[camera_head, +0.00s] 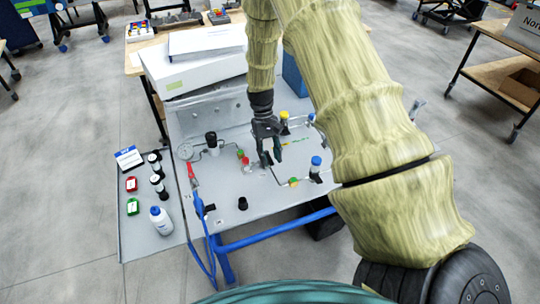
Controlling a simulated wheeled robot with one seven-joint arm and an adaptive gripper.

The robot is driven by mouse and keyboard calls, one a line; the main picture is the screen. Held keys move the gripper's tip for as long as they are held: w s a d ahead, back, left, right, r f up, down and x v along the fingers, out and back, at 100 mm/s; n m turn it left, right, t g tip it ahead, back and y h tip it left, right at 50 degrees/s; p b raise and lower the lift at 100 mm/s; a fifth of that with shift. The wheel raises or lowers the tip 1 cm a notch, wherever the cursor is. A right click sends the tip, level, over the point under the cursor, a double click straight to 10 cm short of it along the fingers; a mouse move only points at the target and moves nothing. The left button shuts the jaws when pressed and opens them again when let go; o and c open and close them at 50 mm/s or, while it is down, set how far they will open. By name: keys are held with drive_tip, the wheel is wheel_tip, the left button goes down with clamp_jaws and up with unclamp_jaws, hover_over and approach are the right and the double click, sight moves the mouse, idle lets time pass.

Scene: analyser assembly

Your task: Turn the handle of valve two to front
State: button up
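My gripper (271,159) points down over the middle of the grey panel (225,187). Its dark fingers look apart, with nothing seen between them. Several coloured valve parts stand on the panel. A blue-topped one (316,163) is to the right of my gripper, and a yellow-topped one (284,117) is behind it. A red part (245,161) and a black knob (211,139) are to the left. Which is valve two cannot be read. Its handle direction is too small to tell. My arm covers part of the panel's right side.
A side shelf (152,243) at the left holds a white bottle (161,220), black-capped vials and red and green blocks. A blue hose (197,205) hangs at the panel's front. A white box (180,72) stands behind. A blue frame bar (265,234) runs below.

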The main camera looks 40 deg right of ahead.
drive_tip(key=v, duration=1.2)
